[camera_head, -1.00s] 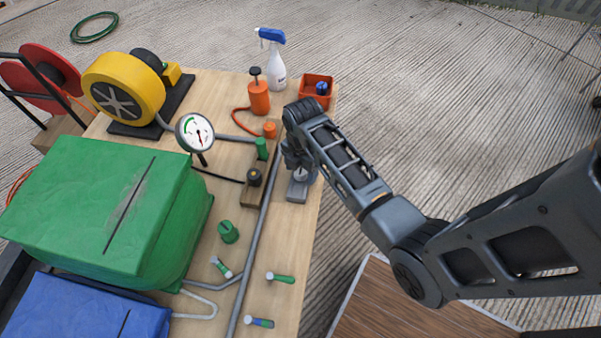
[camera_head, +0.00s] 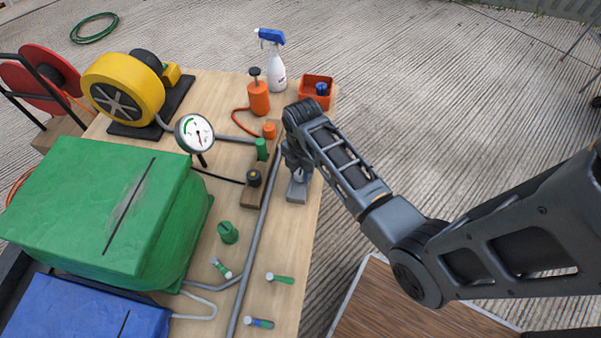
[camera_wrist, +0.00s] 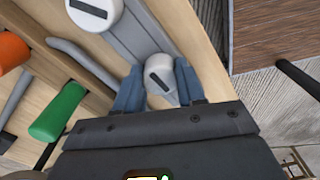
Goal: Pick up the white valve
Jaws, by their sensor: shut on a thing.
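My gripper (camera_wrist: 159,70) is shut on a white valve (camera_wrist: 160,86) with a dark slot, its two blue-grey fingers on either side of it in the wrist view. A second white round piece (camera_wrist: 95,9) with a dark slot sits on a grey block (camera_wrist: 138,32) just beyond. In the head view, my gripper points down over the grey block (camera_head: 297,191) near the table's right edge. A white top (camera_head: 299,175) shows there, but my wrist hides most of the held valve. I cannot tell whether the held valve is clear of the block.
A grey pipe (camera_head: 262,220) and a wooden block with a black knob (camera_head: 254,178) lie just left of my gripper. A green plug (camera_head: 262,148) and an orange one (camera_head: 269,130) stand close by. An orange bin (camera_head: 316,92) is behind. The table's right edge is near.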

